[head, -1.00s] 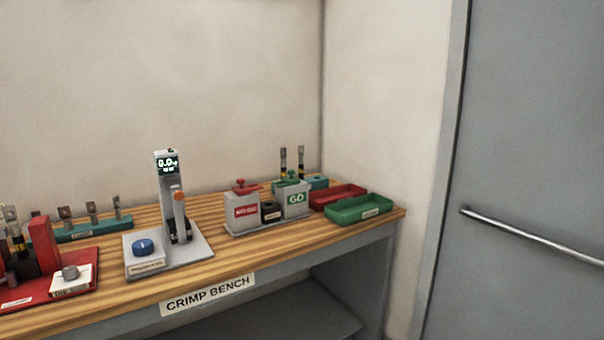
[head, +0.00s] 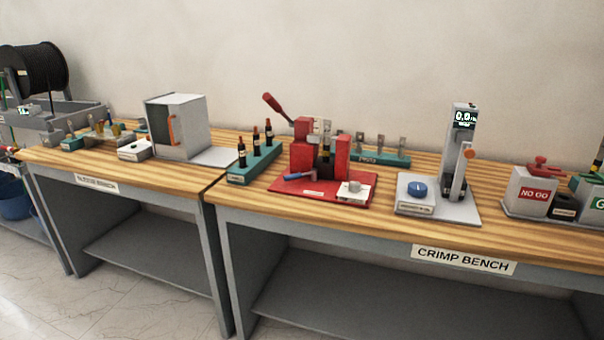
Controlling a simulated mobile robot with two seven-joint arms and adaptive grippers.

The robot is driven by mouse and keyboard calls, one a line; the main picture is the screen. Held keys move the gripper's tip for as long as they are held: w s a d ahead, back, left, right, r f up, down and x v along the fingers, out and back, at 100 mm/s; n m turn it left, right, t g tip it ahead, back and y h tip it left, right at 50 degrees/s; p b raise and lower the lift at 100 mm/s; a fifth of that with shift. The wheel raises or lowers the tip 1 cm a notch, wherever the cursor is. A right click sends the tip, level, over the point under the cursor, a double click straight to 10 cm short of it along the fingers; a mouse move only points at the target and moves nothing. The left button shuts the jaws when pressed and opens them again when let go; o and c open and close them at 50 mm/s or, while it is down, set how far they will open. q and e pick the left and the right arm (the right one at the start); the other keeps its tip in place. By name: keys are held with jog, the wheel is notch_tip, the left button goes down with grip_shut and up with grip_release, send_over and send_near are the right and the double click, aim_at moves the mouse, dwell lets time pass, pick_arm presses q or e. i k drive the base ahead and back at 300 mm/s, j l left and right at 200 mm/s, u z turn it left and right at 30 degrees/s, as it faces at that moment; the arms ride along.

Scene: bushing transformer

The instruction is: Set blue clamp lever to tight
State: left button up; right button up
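A small blue lever (head: 299,176) lies low at the front of the red press (head: 336,152) on the crimp bench, left of the press's white dial plate. It is the only blue lever I can make out; its setting marks are too small to read. The red press stands on a red base plate (head: 318,191) with a label at its front edge. A long red-handled lever (head: 278,105) rises from the press to the upper left. Neither of my grippers is in view.
The crimp bench (head: 400,228) also holds a test stand with a blue knob (head: 417,189), a NO GO block (head: 533,193) and teal racks (head: 254,163). Floor in front is clear.

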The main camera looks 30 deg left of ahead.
aim_at(313, 172)
jog(key=i+j, duration=0.15)
jog(key=j, duration=0.15)
jog(key=i+j, duration=0.15)
jog(key=j, duration=0.2)
jog(key=i+j, duration=0.15)
jog(key=j, duration=0.15)
jog(key=i+j, duration=0.2)
jog(key=j, duration=0.15)
